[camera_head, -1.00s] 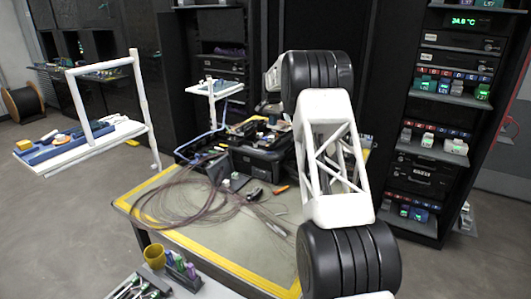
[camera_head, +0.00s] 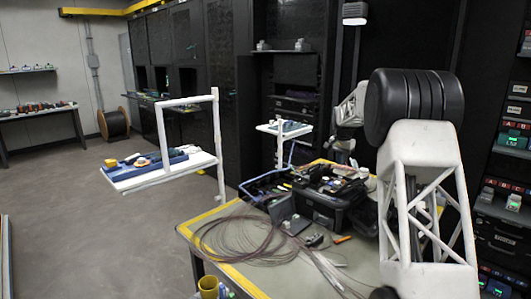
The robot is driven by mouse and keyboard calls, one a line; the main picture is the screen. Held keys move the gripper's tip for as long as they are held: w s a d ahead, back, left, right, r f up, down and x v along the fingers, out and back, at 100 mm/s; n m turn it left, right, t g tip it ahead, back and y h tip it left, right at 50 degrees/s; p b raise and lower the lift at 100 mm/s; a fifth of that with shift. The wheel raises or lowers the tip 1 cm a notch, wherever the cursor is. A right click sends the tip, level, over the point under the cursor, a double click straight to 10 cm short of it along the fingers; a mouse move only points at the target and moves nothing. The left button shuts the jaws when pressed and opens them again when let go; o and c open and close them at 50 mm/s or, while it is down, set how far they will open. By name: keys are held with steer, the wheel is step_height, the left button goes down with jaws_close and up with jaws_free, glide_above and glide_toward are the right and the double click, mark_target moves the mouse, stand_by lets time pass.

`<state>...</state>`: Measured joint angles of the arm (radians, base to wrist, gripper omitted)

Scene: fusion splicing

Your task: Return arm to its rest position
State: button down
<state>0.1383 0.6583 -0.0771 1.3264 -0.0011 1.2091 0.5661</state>
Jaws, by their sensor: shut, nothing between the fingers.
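My arm's white lattice link (camera_head: 428,200) rises at the right to a large black joint (camera_head: 414,106). Beyond that joint a white part of my arm (camera_head: 350,108) reaches away and bends down. My gripper (camera_head: 343,147) is at its far end, small and partly lost against the dark racks. It is shut and empty, above the far side of the workbench. The black joint hides much of the forearm. No separate rest stand for the arm shows.
The workbench (camera_head: 232,265) with a yellow edge carries coiled fibres (camera_head: 235,240) and an open black tool case (camera_head: 325,205). A white shelf frame (camera_head: 150,180) with small items stands left. Equipment racks (camera_head: 505,210) stand at right. Floor at left (camera_head: 80,215) is clear.

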steer(key=s+a+r+n, duration=0.1)
steer(key=s+a+r, duration=0.3)
steer(key=s, duration=0.8)
steer(key=s+a+r+n+t, duration=0.15)
steer(key=s+r, duration=0.35)
steer(key=s, duration=0.7)
steer(key=s+a+r+n, duration=0.2)
steer(key=s+a+r, duration=0.25)
steer(key=s, duration=0.85)
steer(key=s+a+f+n, duration=0.1)
steer(key=s+f, duration=0.2)
steer(key=s, duration=0.9)
steer(key=s+a+f+n, duration=0.1)
steer(key=s+f, duration=0.3)
steer(key=s, duration=0.8)
steer(key=s+a+f+n, duration=0.1)
steer(key=s+a+f, duration=0.1)
steer(key=s, duration=1)
steer(key=shift+s+f+t, duration=0.4)
steer(key=shift+f+t, duration=0.05)
steer(key=shift+f, duration=0.35)
